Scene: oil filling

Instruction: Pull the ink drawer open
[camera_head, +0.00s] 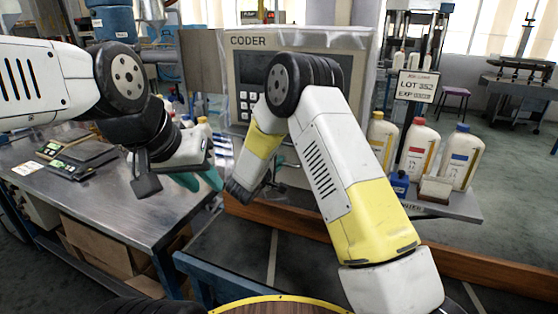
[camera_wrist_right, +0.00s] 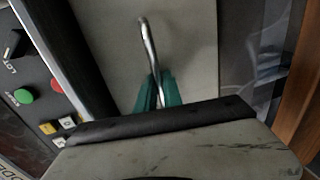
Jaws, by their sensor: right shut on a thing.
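The ink drawer's pale grey front (camera_wrist_right: 195,45) fills the middle of the right wrist view. Its curved metal handle (camera_wrist_right: 148,42) stands out from it. My right gripper (camera_wrist_right: 156,92) has its green fingers closed around the lower part of the handle. In the head view my right arm reaches to the lower front of the coder machine (camera_head: 252,75), and the right forearm hides much of the drawer area. My left gripper (camera_head: 202,182) is over the right part of the metal table, with its green fingers apart and nothing seen between them.
A steel table (camera_head: 110,205) with a black scale (camera_head: 72,158) is at left. White bottles (camera_head: 418,150) stand on a shelf at right by a LOT 352 sign (camera_head: 417,86). Control buttons (camera_wrist_right: 24,96) are beside the drawer front. A wooden beam (camera_head: 470,266) runs low across the right.

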